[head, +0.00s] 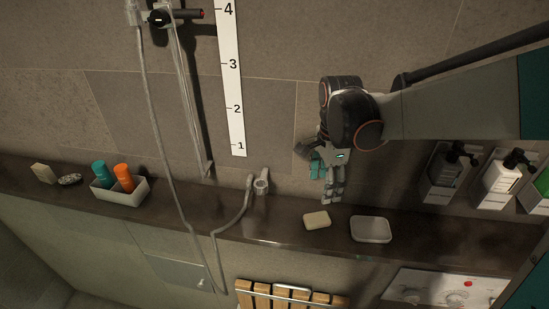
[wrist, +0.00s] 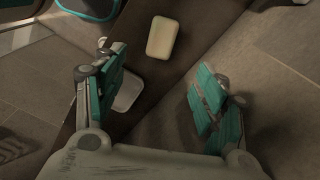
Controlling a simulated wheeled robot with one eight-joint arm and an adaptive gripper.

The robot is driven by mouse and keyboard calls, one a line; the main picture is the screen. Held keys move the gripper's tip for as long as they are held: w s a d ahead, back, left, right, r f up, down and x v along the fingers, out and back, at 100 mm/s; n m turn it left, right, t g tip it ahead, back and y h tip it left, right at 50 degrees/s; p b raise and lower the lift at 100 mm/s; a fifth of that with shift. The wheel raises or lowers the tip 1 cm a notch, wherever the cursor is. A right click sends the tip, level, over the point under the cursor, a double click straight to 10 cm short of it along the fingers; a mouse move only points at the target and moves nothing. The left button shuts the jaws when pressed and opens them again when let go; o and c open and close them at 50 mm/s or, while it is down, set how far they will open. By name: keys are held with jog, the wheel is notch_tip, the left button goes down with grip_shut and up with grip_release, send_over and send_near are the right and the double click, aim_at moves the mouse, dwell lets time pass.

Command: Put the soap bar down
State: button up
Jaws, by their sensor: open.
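A pale yellow soap bar (head: 317,220) lies flat on the dark ledge (head: 280,226), just left of a white soap dish (head: 371,229) and apart from it. In the wrist view the soap bar (wrist: 162,38) lies beyond the fingertips, and the dish (wrist: 128,93) is partly hidden behind the left finger. My gripper (head: 332,192) is above the back of the ledge, near the soap and dish, pointing down. In the wrist view my gripper (wrist: 160,85) has its teal-padded fingers spread wide with nothing between them.
A hand shower (head: 261,184) with its hose stands left of the soap. Farther left are a white caddy (head: 120,193) with teal and orange bottles, and another bar (head: 43,173). Wall dispensers (head: 446,170) are at right. A slatted wooden seat (head: 290,297) is below.

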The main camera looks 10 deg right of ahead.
aim_at(317, 217)
jog(key=f+b, duration=0.1)
jog(key=f, duration=0.6)
jog(key=f+b, duration=0.1)
jog(key=f, duration=0.6)
jog(key=shift+w+a, duration=0.15)
jog(key=shift+w, duration=0.05)
jog(key=c, duration=1.3)
